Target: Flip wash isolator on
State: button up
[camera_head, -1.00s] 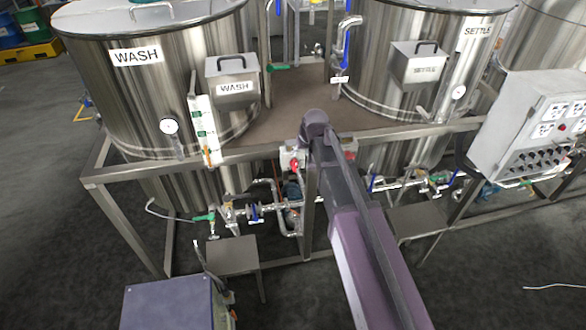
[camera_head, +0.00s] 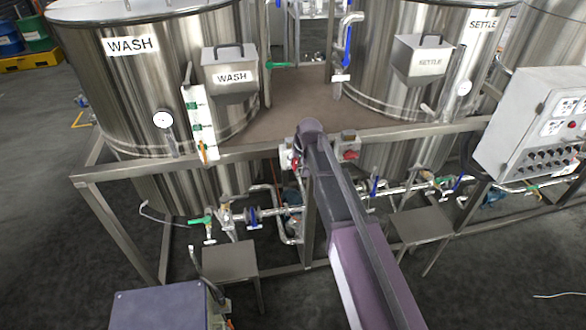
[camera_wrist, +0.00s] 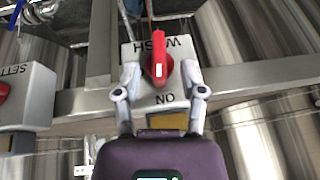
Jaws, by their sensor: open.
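The wash isolator (camera_wrist: 142,99) fills the middle of the wrist view, upside down. It is a pale grey box with inverted "WASH" and "ON" labels. Its red handle (camera_wrist: 158,45) stands lengthwise in the picture, with a white mark near its lower end. My gripper (camera_wrist: 160,74) is open, with one finger on each side of the handle. Whether the fingers touch the handle cannot be told. In the head view the wash isolator (camera_head: 287,158) shows just left of my arm, partly hidden by it; my fingers are hidden there.
The settle isolator (camera_head: 348,148), with its own red knob, sits right of my arm; it shows at the left of the wrist view (camera_wrist: 30,98). A steel frame rail (camera_head: 240,152) runs behind. The wash tank (camera_head: 120,75) and settle tank (camera_head: 385,70) stand beyond.

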jog(key=shift+b+x, duration=0.95)
jog(key=shift+x, duration=0.4)
grip_shut()
